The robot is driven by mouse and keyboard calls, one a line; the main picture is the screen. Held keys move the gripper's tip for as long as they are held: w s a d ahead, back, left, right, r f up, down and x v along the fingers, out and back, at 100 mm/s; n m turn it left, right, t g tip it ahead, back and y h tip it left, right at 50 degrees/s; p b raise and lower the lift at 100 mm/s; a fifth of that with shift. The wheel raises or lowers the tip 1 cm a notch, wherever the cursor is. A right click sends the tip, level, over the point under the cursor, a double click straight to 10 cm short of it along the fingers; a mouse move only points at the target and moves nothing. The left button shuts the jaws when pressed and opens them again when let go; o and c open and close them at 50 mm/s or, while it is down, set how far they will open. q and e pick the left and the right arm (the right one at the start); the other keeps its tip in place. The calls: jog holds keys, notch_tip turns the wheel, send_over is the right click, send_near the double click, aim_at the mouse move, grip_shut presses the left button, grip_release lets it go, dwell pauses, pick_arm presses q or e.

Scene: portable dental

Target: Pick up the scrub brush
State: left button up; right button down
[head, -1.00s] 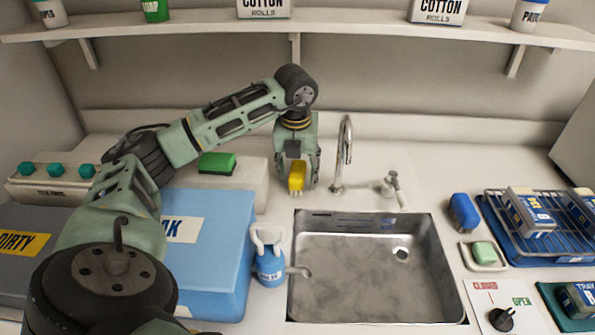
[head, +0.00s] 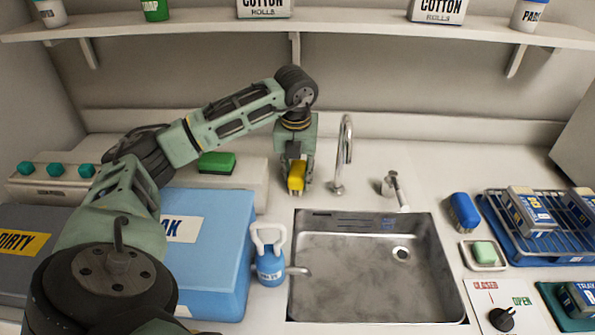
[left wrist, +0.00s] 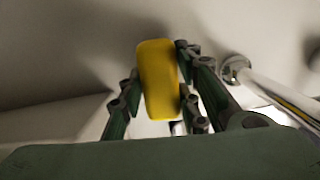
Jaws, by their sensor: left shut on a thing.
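The scrub brush (head: 296,178) is a small yellow block with rounded ends, behind the sink's back left corner. My left gripper (head: 298,176) points down over it and is shut on it, one finger on each side. In the left wrist view the yellow brush (left wrist: 158,80) sits between the two dark green fingers (left wrist: 160,90). Its underside is hidden, and I cannot tell whether it touches the counter. My right gripper is not in view.
The faucet (head: 343,155) stands close to the right of my left gripper. The steel sink (head: 350,318) is in front. A blue bottle (head: 270,268) and a blue box (head: 222,275) stand left of the sink. A green block (head: 217,163) lies on a white ledge. A shelf (head: 340,27) runs above.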

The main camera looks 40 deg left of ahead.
aim_at(297, 168)
pick_arm(q)
notch_tip(297, 168, up, 11)
jog(key=shift+f, duration=0.2)
dwell(0.4)
